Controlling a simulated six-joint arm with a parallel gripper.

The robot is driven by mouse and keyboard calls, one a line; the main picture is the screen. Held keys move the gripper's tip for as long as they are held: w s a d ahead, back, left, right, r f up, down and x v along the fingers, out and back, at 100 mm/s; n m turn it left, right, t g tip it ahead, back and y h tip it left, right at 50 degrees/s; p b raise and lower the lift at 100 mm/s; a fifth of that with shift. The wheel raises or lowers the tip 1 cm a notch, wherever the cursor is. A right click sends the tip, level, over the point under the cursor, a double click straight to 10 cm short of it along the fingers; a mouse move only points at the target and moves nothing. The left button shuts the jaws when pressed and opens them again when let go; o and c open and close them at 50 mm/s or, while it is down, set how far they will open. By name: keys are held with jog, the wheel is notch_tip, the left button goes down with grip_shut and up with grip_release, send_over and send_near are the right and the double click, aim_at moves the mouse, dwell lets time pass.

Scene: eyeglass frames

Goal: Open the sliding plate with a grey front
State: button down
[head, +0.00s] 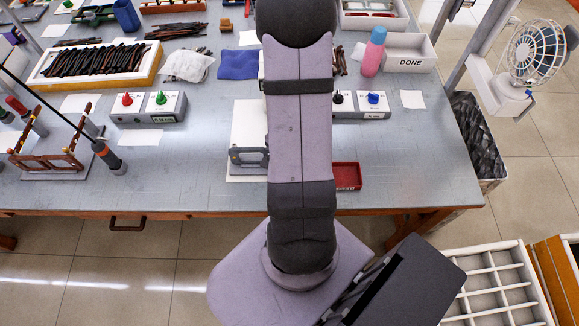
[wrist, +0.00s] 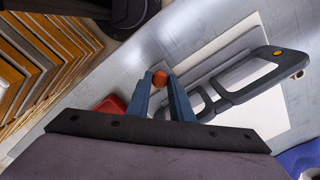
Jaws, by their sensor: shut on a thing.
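A white plate (head: 247,118) lies on the workbench left of my arm, with a dark grey open frame (head: 249,157) at its near edge. In the wrist view the same grey frame (wrist: 250,82) stands beside my gripper, over a pale board (wrist: 283,110) and a grey slab (wrist: 220,62). My gripper (wrist: 161,92) has its two blue fingers close together on a small round orange-brown knob (wrist: 159,78) at their tips. Whether the knob joins the plate cannot be told. In the head view my arm hides the gripper and the knob.
A red tray (head: 347,176) sits right of my arm near the bench's front edge. Button boxes (head: 148,108) and (head: 361,105) stand behind on either side.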

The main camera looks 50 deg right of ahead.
jog(key=c, duration=1.6)
grip_release()
jog(key=shift+o, duration=0.2)
jog(key=shift+r, duration=0.15)
jog(key=shift+r, duration=3.55)
jog(key=shift+n, duration=0.4)
jog(key=shift+s+a+n, duration=0.2)
jog(key=shift+n, duration=0.4)
jog(key=shift+s+a+n, duration=0.15)
jog(key=shift+s+n, duration=0.05)
jog(key=shift+n, duration=0.4)
jog(key=s+a+n+g+y, duration=0.1)
jog(key=s+a+n+g, duration=0.1)
jog(key=s+a+n, duration=0.3)
jog(key=w+a+r+n+t, duration=0.1)
jog(key=w+a+r+n, duration=0.2)
jog(key=w+a+n, duration=0.1)
jog(key=w+a+r+n+t+h, duration=0.1)
jog(key=w+a+r+n, duration=0.2)
jog(key=a, duration=0.5)
jog(key=w+n, duration=0.1)
jog(key=n, duration=0.1)
jog(key=shift+a+r+n, duration=0.2)
jog(key=shift+n, duration=0.2)
